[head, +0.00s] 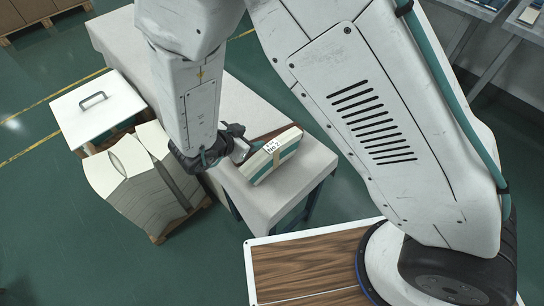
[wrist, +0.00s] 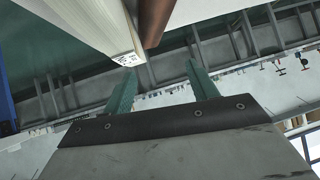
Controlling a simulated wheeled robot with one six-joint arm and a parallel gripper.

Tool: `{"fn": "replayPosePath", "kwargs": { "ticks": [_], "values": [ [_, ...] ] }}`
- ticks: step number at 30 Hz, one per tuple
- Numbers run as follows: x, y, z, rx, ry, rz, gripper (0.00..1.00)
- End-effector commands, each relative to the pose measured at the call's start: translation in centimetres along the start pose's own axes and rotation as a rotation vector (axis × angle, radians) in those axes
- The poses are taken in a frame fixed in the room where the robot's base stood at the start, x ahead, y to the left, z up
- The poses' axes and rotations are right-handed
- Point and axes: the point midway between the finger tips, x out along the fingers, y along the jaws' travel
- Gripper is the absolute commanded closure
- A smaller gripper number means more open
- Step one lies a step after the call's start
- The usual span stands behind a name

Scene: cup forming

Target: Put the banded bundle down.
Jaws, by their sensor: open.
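The banded bundle (head: 275,158) is a white block with a teal side, a tan band and a label reading "No 2". In the head view it appears to rest on the near end of the grey table (head: 262,203). My gripper (head: 247,148) is open close to the bundle's left end. In the wrist view the bundle (wrist: 95,25) shows at the upper left, beyond the fingertips. The space between my two teal fingers (wrist: 160,68) looks empty there. The contact between bundle and tabletop is not clearly visible.
A reddish-brown piece (head: 287,131) lies beside the bundle and shows in the wrist view too (wrist: 153,20). A pallet of pale stacked sheets (head: 128,180) and a white handled box (head: 97,108) stand left of the table. A wood-grain surface (head: 305,268) is nearer me.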

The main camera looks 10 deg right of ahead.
Motion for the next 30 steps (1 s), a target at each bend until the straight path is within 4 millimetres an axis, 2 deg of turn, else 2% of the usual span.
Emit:
{"fn": "replayPosePath", "kwargs": {
  "ticks": [1,3,7,17,24,30],
  "values": [
    [0.1,1.3,1.0,-0.019,0.047,0.041,0.42],
    [0.1,2.7,1.5,-0.032,0.100,0.086,0.42],
    [0.1,4.1,2.0,-0.045,0.154,0.134,0.42],
    [3.6,4.8,1.7,-0.047,0.164,0.145,0.42],
    [7.0,5.0,1.4,-0.046,0.164,0.143,0.42],
    [7.7,5.1,1.3,-0.046,0.162,0.141,0.42]
  ]
}}
